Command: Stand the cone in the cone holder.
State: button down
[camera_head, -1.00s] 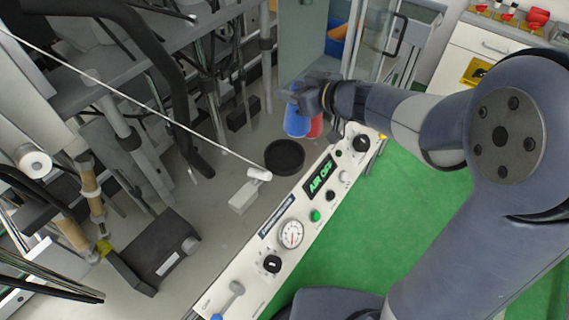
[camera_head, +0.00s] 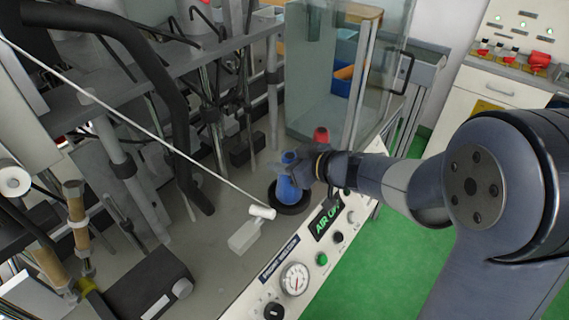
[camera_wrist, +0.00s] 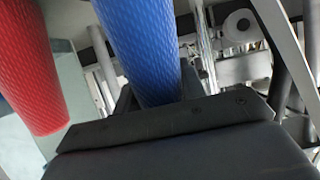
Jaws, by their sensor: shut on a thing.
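The blue cone (camera_head: 289,186) is in my gripper (camera_head: 300,170), which is shut on it. In the head view the cone is roughly upright and overlaps the black round dish (camera_head: 296,209) that looks like the cone holder. I cannot tell whether its lower end touches the dish or hangs just above it. In the wrist view the blue cone (camera_wrist: 145,45) fills the upper middle, between the dark jaws (camera_wrist: 152,98). The dish is not visible there.
A red cone (camera_head: 321,135) stands behind my gripper; it also shows in the wrist view (camera_wrist: 32,70). A white panel with a gauge (camera_head: 295,279) runs along the bench edge. A white block (camera_head: 244,237) and thin rod lie left of the dish. A glass cabinet (camera_head: 325,90) stands behind.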

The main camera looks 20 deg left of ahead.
jog(key=shift+f, duration=0.1)
jog(key=c, duration=0.9)
grip_release()
jog(key=shift+o, duration=0.2)
jog(key=shift+r, duration=0.25)
jog(key=p+v, duration=0.2)
jog(key=v, duration=1)
jog(key=shift+f, duration=0.1)
